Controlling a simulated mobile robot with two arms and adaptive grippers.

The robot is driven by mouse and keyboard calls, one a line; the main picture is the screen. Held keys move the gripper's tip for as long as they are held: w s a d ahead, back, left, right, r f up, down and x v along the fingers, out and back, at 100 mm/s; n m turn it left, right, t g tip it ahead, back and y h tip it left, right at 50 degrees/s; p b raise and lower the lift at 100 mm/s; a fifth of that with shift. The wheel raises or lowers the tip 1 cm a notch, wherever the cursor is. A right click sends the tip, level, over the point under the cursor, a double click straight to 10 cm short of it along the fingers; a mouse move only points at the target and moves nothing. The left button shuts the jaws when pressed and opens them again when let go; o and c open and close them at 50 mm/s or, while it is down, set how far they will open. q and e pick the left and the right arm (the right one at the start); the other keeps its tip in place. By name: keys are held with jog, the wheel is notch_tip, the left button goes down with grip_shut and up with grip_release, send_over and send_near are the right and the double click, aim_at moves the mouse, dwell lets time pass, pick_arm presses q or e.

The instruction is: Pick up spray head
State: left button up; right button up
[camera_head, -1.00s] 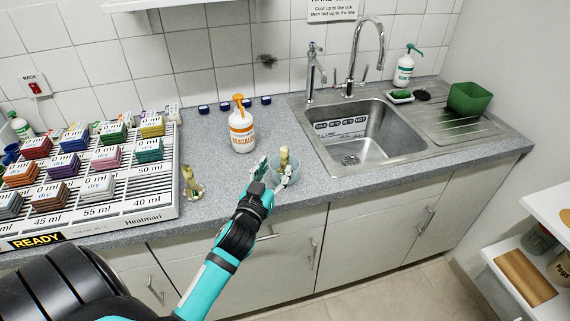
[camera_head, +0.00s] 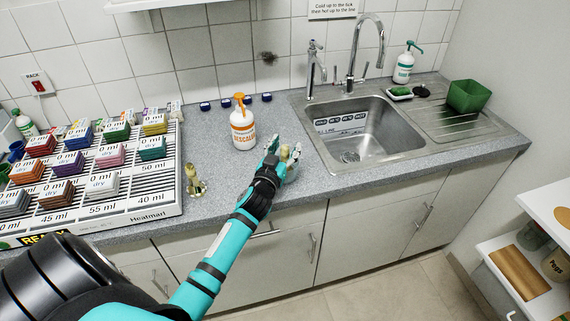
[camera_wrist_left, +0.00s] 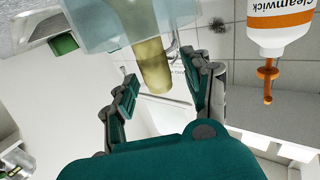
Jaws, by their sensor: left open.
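A yellowish, brass-like upright piece (camera_head: 284,153), which looks like the spray head, stands at the counter's front, left of the sink. In the left wrist view it is a dull yellow cylinder (camera_wrist_left: 153,72) against a translucent bluish vessel (camera_wrist_left: 110,22). My left gripper (camera_head: 281,164) is at this piece, its fingers open on either side. In the left wrist view, the open fingers (camera_wrist_left: 160,88) show gaps to the cylinder. The vessel is mostly hidden behind the gripper in the head view. A similar brass-like piece (camera_head: 194,182) stands further left. My right gripper is not in view.
A white bottle with an orange top (camera_head: 242,130) stands behind the gripper. The rack of coloured blocks (camera_head: 160,185) is on the left. The steel sink (camera_head: 400,150) is on the right. Several dark blue caps lie near the wall.

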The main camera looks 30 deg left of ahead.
pick_arm(q)
grip_shut()
dwell(0.7)
